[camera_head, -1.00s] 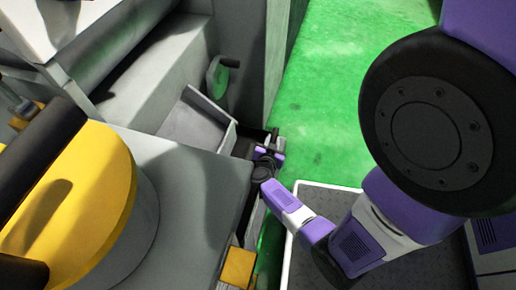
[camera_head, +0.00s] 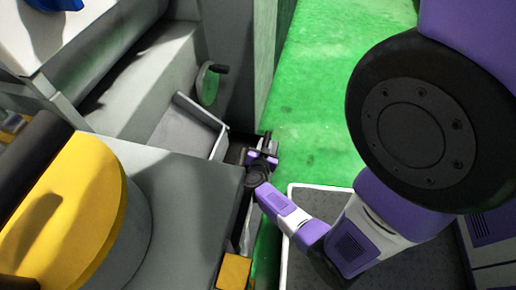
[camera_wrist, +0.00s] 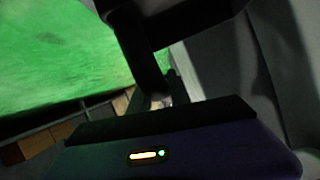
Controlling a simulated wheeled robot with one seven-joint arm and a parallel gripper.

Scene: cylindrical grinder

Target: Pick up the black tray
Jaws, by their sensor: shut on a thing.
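The black tray (camera_head: 236,151) is a small dark shape in the head view, low beside the grey machine at the edge of the green floor. Much of it is hidden by the machine and my arm. My gripper (camera_head: 267,142) is at its right side, shut on it. The fingers are small and dark there, so the exact grip is hard to see. In the wrist view, a dark finger (camera_wrist: 143,55) meets a dark bar-like edge (camera_wrist: 200,22), which seems to be part of the tray.
A grey open trough (camera_head: 187,130) and a handwheel (camera_head: 208,84) are left of my gripper. A grey machine cover with a yellow-topped cylinder (camera_head: 75,205) fills the lower left. A yellow block (camera_head: 234,271) is below. Green floor (camera_head: 325,90) is open to the right.

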